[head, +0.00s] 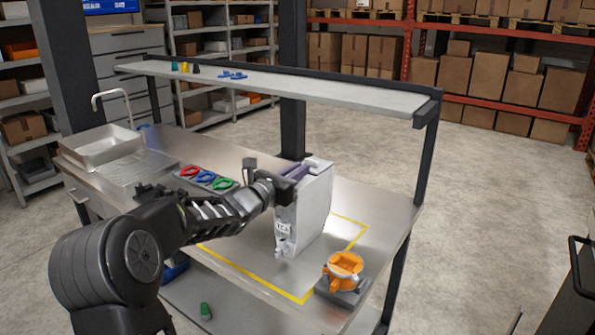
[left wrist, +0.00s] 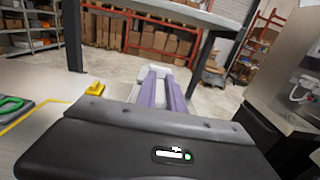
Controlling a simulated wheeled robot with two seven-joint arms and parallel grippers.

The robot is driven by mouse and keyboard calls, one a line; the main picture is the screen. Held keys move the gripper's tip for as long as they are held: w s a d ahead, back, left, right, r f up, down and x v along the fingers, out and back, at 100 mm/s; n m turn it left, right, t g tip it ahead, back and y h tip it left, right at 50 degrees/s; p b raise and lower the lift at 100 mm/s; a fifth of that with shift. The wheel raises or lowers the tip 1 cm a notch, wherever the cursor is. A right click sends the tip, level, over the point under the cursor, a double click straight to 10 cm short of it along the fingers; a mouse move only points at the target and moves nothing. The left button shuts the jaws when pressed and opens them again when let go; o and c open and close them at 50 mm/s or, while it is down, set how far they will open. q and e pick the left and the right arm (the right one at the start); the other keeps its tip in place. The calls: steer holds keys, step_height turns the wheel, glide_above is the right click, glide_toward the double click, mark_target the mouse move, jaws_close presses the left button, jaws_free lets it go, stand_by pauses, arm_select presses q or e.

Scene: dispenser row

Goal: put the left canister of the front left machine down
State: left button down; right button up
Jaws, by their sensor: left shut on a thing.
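A tall pale grey canister (head: 312,212) with a small label and a spout low on its front is upright over the steel worktop, within the yellow taped outline (head: 255,284). I cannot tell whether its base touches the worktop. My right gripper is not in view. No dispenser machine is clearly in the head view.
An orange part (head: 343,265) sits on a dark grey base near the worktop's right corner. Red, blue and green pieces (head: 207,178) lie on a dark mat behind my left arm. A raised shelf (head: 330,92) runs along the back. A steel sink (head: 100,146) is at the left.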

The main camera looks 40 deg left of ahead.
arm_select(q)
steer(key=c, duration=1.5)
jaws_free()
steer(key=shift+o, duration=0.2)
steer(key=shift+s, duration=0.1)
steer(key=shift+s+f+b, duration=0.1)
steer(key=shift+s+b, duration=0.25)
steer(key=shift+s, duration=0.25)
steer(key=s+b, duration=0.2)
steer(key=s, duration=0.8)
steer(key=shift+s+d+b, duration=0.2)
steer(key=shift+s+b, duration=0.15)
